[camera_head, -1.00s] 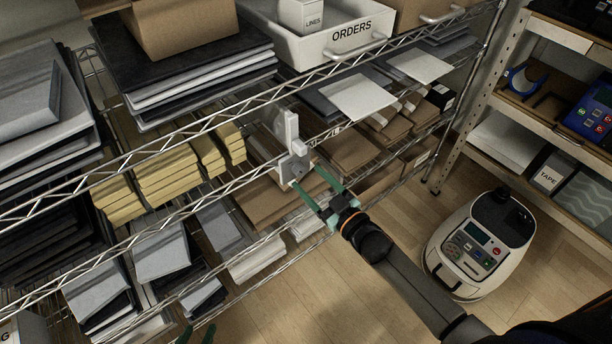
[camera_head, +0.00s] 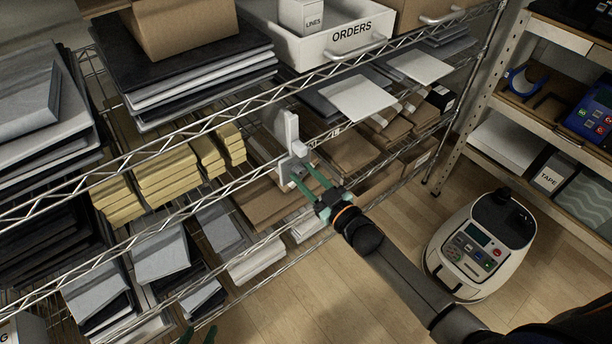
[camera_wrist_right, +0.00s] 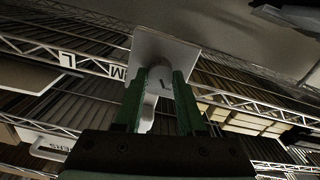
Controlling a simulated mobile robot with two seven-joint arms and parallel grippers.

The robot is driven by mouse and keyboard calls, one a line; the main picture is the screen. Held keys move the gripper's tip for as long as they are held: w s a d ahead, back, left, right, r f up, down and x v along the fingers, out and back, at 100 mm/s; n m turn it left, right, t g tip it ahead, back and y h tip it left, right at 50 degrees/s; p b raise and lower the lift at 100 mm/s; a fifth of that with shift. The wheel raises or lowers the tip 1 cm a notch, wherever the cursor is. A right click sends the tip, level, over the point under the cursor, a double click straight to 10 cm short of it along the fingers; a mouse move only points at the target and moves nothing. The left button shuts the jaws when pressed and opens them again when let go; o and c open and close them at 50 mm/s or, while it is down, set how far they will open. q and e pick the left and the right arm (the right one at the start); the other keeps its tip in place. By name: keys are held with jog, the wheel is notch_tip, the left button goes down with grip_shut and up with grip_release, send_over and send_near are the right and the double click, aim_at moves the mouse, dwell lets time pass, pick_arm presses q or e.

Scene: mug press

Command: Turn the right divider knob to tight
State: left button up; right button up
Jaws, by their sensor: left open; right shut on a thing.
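The right divider (camera_head: 291,130) is a pale upright plate with a bracket at the wire shelf's front edge. Its knob is low on the front and mostly hidden by my right gripper in the head view. My right gripper (camera_head: 302,172) has its two green fingers shut on the knob. In the right wrist view the fingers (camera_wrist_right: 160,95) stand on either side of the pale knob (camera_wrist_right: 152,100), below the divider's square plate (camera_wrist_right: 165,48). The knob's setting cannot be read. My left gripper (camera_head: 197,335) shows only its green fingertips, apart and empty, at the bottom edge.
Wire shelves hold yellow boxes (camera_head: 165,175), grey stacks and brown cartons around the divider. A white ORDERS bin (camera_head: 340,40) stands above. A wheeled machine with a button panel (camera_head: 482,245) stands on the floor at right. Open floor lies below the shelf.

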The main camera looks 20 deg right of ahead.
grip_shut()
pick_arm(q)
jog(key=shift+r, duration=0.25)
pick_arm(e)
jog(key=shift+m, duration=0.3)
jog(key=shift+m+p, duration=0.5)
jog(key=shift+m, duration=0.1)
jog(key=shift+r+m+p, duration=0.1)
jog(key=shift+m+p, duration=0.25)
jog(key=shift+m, duration=0.45)
jog(key=m, duration=0.2)
jog(key=shift+m+p, duration=0.3)
jog(key=shift+p, duration=0.05)
jog(key=m, duration=0.3)
jog(key=shift+d+m, duration=0.1)
jog(key=shift+m, duration=0.2)
jog(key=m, duration=0.3)
pick_arm(q)
jog(key=shift+s+a+r, duration=0.25)
jog(key=shift+s+a, duration=0.2)
jog(key=shift+a, duration=0.15)
pick_arm(e)
jog(key=shift+m, duration=0.5)
pick_arm(q)
jog(key=shift+w+r, duration=0.1)
pick_arm(e)
jog(key=shift+m, duration=0.3)
